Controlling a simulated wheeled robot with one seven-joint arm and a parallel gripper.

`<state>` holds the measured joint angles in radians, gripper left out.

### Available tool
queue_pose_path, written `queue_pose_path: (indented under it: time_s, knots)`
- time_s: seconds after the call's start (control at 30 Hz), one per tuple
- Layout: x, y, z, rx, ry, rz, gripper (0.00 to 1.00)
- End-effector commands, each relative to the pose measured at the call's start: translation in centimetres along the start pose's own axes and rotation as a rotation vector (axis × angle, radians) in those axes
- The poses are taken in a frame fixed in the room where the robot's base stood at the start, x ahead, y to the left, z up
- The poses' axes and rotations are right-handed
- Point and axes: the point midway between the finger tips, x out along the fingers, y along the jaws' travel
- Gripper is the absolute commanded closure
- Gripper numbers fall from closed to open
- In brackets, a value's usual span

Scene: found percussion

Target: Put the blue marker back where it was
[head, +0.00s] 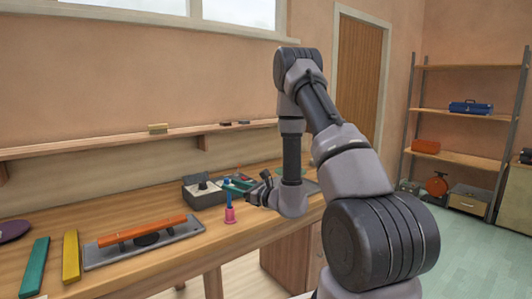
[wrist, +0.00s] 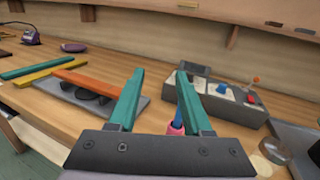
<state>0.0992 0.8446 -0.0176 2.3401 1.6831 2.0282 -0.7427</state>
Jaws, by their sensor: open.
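The blue marker (head: 228,198) stands upright with its lower end in or at a small pink holder (head: 230,215) on the workbench. In the wrist view, the marker (wrist: 177,110) and the pink holder (wrist: 175,128) show just left of the right finger, which hides part of them. My gripper (head: 241,184) is open, its two teal fingers spread, just behind and right of the marker. In the wrist view, nothing is held between the fingertips (wrist: 160,78). I cannot tell whether a finger touches the marker.
A grey control box (wrist: 235,104) with knobs stands behind the holder. An orange bar (head: 143,230) lies across a grey plate to the left. Yellow (head: 71,256) and teal (head: 34,267) bars lie farther left. A wall shelf (head: 110,143) runs above the workbench (head: 170,268).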

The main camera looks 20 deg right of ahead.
Motion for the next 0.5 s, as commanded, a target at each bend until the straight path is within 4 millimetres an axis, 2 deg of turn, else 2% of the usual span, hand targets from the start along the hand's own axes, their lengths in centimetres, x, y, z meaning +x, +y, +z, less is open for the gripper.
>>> queue_pose_path:
  time_s: [0.03,0.13,0.2,0.33,0.5]
  knots:
    - [0.6,1.6,3.2,-0.038,-0.025,0.089,0.51]
    - [0.6,5.8,8.5,-0.123,-0.044,0.292,0.51]
    - [-0.2,8.8,11.6,-0.195,-0.043,0.428,0.51]
    - [-2.9,13.6,15.9,-0.363,-0.013,0.658,0.51]
    - [-8.1,18.1,19.1,-0.638,0.077,0.905,0.51]
